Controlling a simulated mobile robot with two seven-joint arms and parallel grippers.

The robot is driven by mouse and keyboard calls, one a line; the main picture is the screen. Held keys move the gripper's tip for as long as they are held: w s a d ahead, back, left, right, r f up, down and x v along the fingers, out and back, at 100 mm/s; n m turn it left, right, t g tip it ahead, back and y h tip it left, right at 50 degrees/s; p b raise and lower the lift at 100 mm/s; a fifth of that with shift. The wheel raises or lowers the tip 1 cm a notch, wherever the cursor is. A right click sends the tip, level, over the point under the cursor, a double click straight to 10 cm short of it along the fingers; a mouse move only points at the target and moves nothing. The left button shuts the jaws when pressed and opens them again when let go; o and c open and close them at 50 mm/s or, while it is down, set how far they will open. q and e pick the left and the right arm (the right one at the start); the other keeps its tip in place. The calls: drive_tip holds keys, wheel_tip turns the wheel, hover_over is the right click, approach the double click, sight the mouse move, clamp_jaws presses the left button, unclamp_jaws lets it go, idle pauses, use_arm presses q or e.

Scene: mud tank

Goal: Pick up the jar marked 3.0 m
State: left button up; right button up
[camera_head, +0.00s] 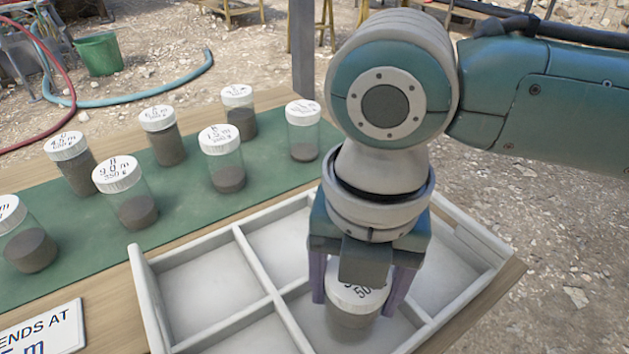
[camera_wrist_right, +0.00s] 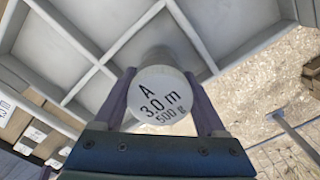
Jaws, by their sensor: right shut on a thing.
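The jar marked 3.0 m (camera_wrist_right: 160,97) shows its white lid in the right wrist view, lettered "A", "3.0 m" and "500 g". In the head view the same jar (camera_head: 352,318) is at the lower middle, with brownish-grey contents, partly hidden by my gripper. My right gripper (camera_head: 362,290) is shut on this jar, its purple fingers on either side of the lid. The jar is over a compartment of the white divided tray (camera_head: 200,337); I cannot tell whether its base touches the tray floor. My left gripper is not in view.
Several white-lidded jars stand on the green mat (camera_head: 95,240), including one marked 9.0 m (camera_head: 126,195) and one marked 4.5 m (camera_head: 73,162). A sign (camera_head: 42,330) lies at the lower left. The tray's left compartments are empty. Stony ground lies beyond the wooden table.

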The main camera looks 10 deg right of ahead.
clamp_jaws()
drive_tip(key=shift+r, duration=0.1)
